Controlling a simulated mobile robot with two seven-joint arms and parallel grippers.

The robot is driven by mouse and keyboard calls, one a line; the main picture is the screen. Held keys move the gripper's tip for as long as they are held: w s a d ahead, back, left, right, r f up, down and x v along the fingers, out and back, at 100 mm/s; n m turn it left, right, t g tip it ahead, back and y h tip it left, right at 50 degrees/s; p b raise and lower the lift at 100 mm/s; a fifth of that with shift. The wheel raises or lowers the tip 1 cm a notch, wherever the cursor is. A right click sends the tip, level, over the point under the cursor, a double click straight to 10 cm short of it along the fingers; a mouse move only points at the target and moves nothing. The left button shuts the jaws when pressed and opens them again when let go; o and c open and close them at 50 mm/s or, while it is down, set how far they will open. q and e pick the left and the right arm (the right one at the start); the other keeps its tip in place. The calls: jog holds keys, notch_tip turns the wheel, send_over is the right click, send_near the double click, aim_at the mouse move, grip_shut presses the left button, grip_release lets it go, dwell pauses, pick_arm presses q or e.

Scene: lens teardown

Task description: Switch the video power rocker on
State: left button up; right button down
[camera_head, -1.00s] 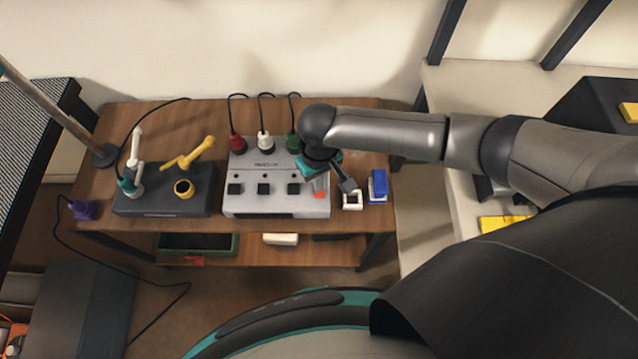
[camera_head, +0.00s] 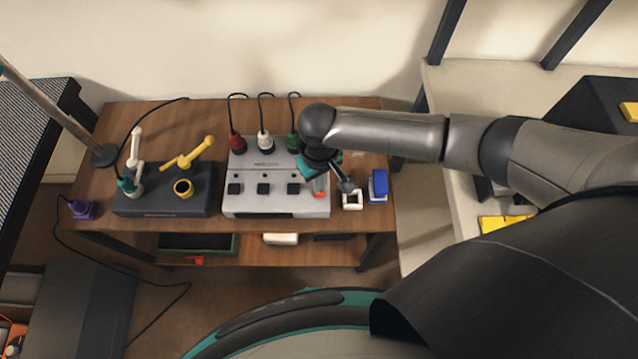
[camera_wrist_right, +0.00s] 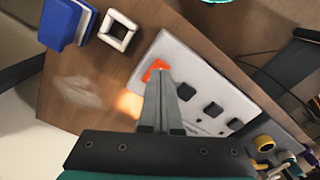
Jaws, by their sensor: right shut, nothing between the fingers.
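The orange-red rocker (camera_head: 319,189) is at the right end of the light grey control box (camera_head: 275,209) on the wooden table. It also shows in the right wrist view (camera_wrist_right: 153,69). My right gripper (camera_wrist_right: 161,74) is shut and empty, and its fingertips are at the rocker's edge. I cannot tell whether they touch it. In the head view my right gripper (camera_head: 318,178) is over the rocker and partly covers it. Which way the rocker is tipped cannot be made out. My left gripper is not in view.
Several black switches (camera_head: 264,189) line the box, with red, white and green plugs (camera_head: 237,143) behind. A white square frame (camera_head: 352,200) and a blue block (camera_head: 378,186) lie just right. A dark box (camera_head: 160,204) stands left.

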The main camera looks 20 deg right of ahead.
jog(key=shift+f+b, duration=0.45)
jog(key=shift+f, duration=0.4)
dwell(0.3)
notch_tip(320, 180, up, 7)
jog(key=p, duration=0.8)
jog(key=shift+r+p, duration=0.1)
jog(key=shift+p, duration=0.3)
jog(key=shift+a, duration=0.1)
